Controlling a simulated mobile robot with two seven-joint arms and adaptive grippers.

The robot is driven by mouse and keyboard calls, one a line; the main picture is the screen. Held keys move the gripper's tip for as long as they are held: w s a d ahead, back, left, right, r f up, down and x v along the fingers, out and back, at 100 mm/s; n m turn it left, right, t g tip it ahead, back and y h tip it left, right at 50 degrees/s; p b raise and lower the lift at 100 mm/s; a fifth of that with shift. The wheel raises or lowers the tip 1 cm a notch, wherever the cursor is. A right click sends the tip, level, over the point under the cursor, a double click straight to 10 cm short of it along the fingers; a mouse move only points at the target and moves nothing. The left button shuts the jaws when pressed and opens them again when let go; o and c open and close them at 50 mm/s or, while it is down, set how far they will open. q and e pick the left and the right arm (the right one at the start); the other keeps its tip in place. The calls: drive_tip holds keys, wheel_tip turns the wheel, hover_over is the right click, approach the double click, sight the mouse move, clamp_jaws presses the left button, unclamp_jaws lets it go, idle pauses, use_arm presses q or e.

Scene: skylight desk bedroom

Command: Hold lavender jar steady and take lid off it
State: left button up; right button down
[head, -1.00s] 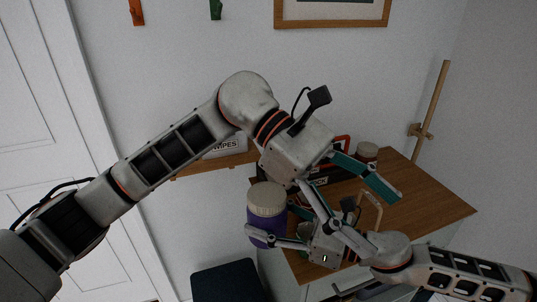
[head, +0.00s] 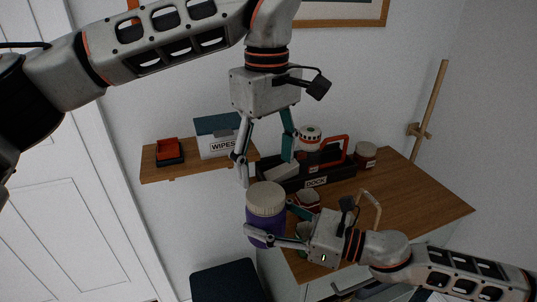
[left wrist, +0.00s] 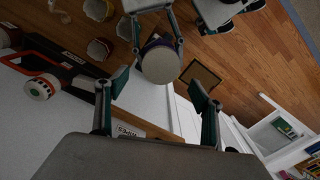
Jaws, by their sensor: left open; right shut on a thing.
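The lavender jar (head: 264,223) has a purple body and a cream lid (head: 266,196), which is on it. It is upright, in front of the desk's left edge. My right gripper (head: 270,228) is shut on the jar's body from the right, a finger on each side. My left gripper (head: 266,171) is open and empty, pointing down just above the lid. In the left wrist view the lid (left wrist: 160,66) shows as a pale disc beyond and between my open left fingers (left wrist: 158,88). The far side of the jar is hidden.
A wall shelf (head: 165,174) at left bears a red tray (head: 168,150) and a wipes box (head: 215,147). A dark chair (head: 228,283) stands below.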

sight(267, 193)
use_arm(q)
wheel_tip(267, 193, down, 7)
drive_tip(key=shift+r, duration=0.1)
idle(0.3)
